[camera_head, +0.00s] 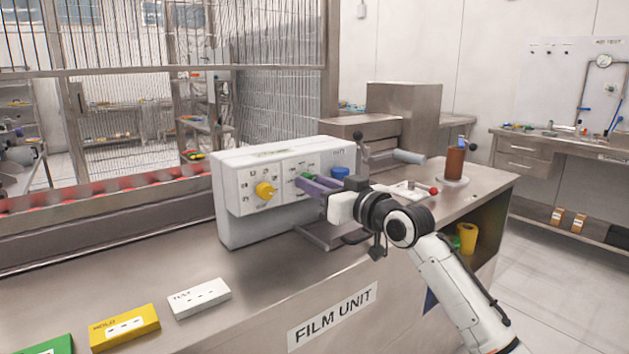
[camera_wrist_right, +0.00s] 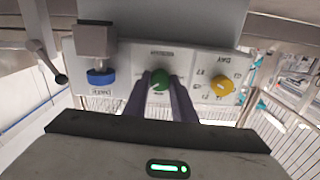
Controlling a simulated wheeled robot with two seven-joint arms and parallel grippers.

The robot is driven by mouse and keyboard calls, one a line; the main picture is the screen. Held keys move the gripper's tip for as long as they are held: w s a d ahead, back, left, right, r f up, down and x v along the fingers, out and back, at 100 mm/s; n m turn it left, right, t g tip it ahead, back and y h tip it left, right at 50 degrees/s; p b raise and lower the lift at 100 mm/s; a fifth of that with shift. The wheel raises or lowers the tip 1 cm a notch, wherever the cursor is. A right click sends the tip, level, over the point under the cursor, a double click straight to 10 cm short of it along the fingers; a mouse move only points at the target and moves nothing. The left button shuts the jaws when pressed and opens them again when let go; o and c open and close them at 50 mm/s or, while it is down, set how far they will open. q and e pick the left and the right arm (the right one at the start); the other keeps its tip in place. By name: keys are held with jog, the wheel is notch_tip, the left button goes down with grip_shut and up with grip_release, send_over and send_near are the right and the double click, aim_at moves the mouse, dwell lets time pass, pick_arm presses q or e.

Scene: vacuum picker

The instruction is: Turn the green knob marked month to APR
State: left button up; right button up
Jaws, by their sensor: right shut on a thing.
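The green month knob (camera_head: 301,178) sits in the middle panel of a white control box (camera_head: 232,231), between a yellow and a blue knob. My right gripper (camera_head: 311,186) reaches it from the right, with its purple fingers closed on the knob's sides. In the right wrist view, which shows the panel upside down, the green knob (camera_wrist_right: 159,80) lies between the two fingertips (camera_wrist_right: 160,86). The knob's pointer and the month marks around it are too small and partly covered to read.
The yellow day knob (camera_head: 265,190) and the blue knob (camera_head: 340,172) flank the green one closely. A lever with a red ball (camera_head: 433,190) and a brown bottle (camera_head: 455,162) stand right of the box. White, yellow and green blocks lie at the front left.

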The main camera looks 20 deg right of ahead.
jog(key=shift+n, duration=0.8)
jog(key=shift+p, duration=0.3)
jog(key=o, duration=1.1)
jog(key=shift+c, duration=0.2)
jog(key=shift+s, duration=0.15)
jog(key=v, duration=1)
jog(key=shift+d, duration=0.1)
